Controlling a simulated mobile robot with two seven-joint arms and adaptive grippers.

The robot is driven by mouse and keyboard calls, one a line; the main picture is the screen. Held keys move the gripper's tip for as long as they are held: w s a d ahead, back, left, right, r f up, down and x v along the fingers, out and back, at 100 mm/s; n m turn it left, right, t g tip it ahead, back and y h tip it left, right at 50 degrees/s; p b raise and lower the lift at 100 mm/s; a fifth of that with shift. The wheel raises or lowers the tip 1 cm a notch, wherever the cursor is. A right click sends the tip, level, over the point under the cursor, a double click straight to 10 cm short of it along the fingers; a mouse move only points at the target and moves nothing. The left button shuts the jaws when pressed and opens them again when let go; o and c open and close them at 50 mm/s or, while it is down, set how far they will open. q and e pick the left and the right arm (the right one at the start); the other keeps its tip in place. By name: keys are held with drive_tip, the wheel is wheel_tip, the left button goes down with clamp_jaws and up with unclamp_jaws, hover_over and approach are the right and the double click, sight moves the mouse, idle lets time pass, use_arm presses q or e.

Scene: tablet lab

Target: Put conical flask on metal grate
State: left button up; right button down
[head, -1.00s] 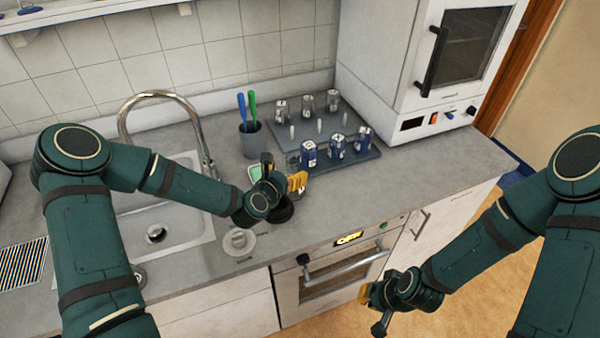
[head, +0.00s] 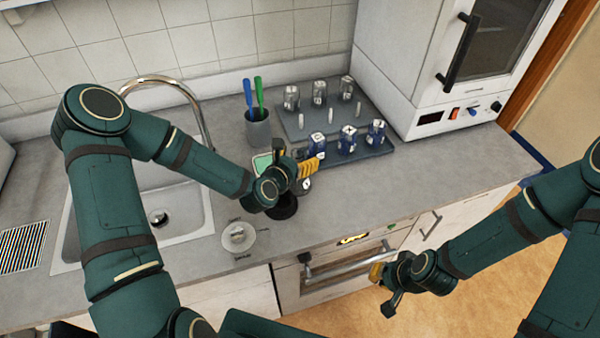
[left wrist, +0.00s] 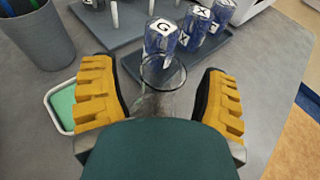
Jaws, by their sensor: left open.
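The conical flask is clear glass; its round rim (left wrist: 163,73) shows in the left wrist view, between the two yellow fingers, with a gap to each. My left gripper (head: 296,160) is open around the flask over the counter; it also shows in the left wrist view (left wrist: 160,92). My gripper's own body hides the lower flask in the wrist view, and the hand hides most of it in the head view. A dark striped panel (head: 22,246), which looks like the metal grate, lies at the far left of the counter. My right gripper (head: 384,280) hangs in front of the oven; its fingers are unclear.
The sink (head: 185,225) and tap lie between flask and striped panel.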

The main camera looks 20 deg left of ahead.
use_arm(q)
clamp_jaws()
